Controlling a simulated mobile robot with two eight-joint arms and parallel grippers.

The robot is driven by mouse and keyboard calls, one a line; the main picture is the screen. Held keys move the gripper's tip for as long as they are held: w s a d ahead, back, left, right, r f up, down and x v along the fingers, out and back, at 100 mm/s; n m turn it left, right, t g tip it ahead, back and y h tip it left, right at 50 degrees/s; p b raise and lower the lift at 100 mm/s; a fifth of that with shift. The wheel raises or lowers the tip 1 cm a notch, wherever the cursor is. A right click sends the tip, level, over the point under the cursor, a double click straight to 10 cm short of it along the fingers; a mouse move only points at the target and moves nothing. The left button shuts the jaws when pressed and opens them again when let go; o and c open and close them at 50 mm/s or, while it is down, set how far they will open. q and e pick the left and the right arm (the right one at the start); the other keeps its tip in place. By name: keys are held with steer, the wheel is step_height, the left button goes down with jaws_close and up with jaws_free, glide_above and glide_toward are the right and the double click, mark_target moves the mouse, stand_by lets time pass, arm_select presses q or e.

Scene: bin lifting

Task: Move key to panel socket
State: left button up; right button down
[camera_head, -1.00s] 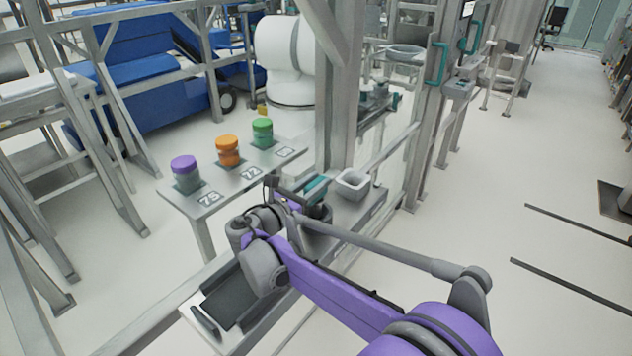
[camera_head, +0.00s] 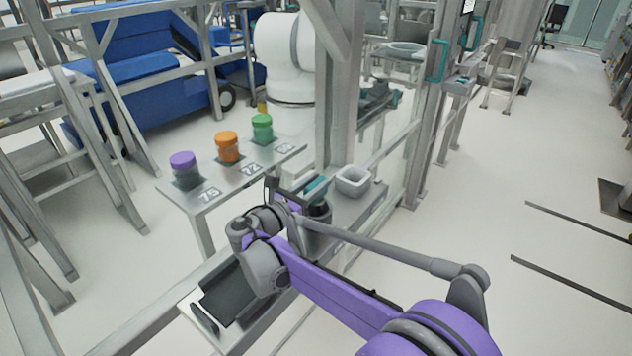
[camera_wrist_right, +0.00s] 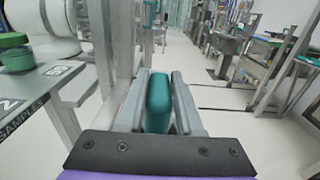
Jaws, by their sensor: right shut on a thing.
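My right gripper (camera_wrist_right: 158,78) is shut on a teal handle-like piece (camera_wrist_right: 158,105), held upright between its two grey fingers. I take this piece to be the key; its lower end is hidden. In the head view the teal piece (camera_head: 316,187) shows beside my purple and grey right arm, and the jaws are mostly hidden there. A small grey box (camera_head: 459,87) on the post at the upper right looks like a panel. I cannot make out a socket on it. My left gripper is not in view.
A metal table (camera_head: 215,193) carries purple (camera_head: 184,169), orange (camera_head: 228,147) and green (camera_head: 262,128) lidded jars. A grey square bowl (camera_head: 353,181) sits on a shelf by a thick metal post (camera_head: 340,110). Frame rails cross near my arm. Open floor lies right.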

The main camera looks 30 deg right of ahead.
steer(key=shift+f+b, duration=0.35)
steer(key=shift+f, duration=0.25)
stand_by(0.3)
jaws_free()
stand_by(0.5)
steer(key=shift+r+p, duration=3.2)
steer(key=shift+r, duration=1.35)
